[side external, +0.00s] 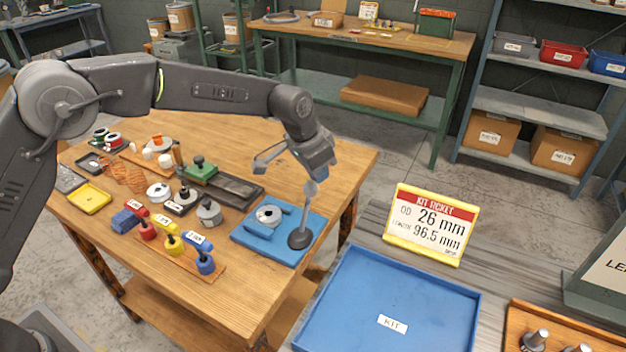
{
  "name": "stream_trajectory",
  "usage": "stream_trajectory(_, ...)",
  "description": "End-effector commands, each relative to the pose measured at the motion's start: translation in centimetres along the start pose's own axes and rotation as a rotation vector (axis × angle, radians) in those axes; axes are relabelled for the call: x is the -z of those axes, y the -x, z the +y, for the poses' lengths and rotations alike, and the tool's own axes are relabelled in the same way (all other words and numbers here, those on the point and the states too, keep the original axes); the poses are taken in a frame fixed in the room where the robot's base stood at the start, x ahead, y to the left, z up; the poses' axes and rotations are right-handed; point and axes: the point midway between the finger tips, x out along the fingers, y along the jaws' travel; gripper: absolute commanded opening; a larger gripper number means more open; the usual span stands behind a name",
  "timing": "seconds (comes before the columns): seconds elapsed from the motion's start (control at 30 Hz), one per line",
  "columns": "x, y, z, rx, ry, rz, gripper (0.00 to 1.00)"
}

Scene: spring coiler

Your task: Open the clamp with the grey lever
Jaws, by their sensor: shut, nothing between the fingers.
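The clamp is a blue block fixture (252,243) on the table, with a pale round part (269,214) and a blue bar (258,230) on top. The grey lever (305,218) stands nearly upright at the fixture's right side, above a dark round foot (300,240). My gripper (311,187) is directly over the lever, pointing down, its fingers shut with nothing between them. The fingertips are small here and overlap the lever's top. I cannot tell whether they touch it.
Left of the fixture are a dark tray with a green block (200,170), red, yellow and blue labelled handles (172,243), and a yellow tray (89,200). A blue kit tray (390,300) and a ticket stand (432,224) are on a grey bench at right. Bare wood lies behind the fixture.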

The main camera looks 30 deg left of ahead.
Motion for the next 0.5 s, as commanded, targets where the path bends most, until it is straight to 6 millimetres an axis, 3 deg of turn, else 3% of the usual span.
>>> stream_trajectory(0.03, -1.1, -1.1, 0.2, -0.006, -0.004, -0.039, 0.0)
stream_trajectory(0.5, -3.2, -0.6, 1.3, -0.007, -0.006, -0.04, 0.0)
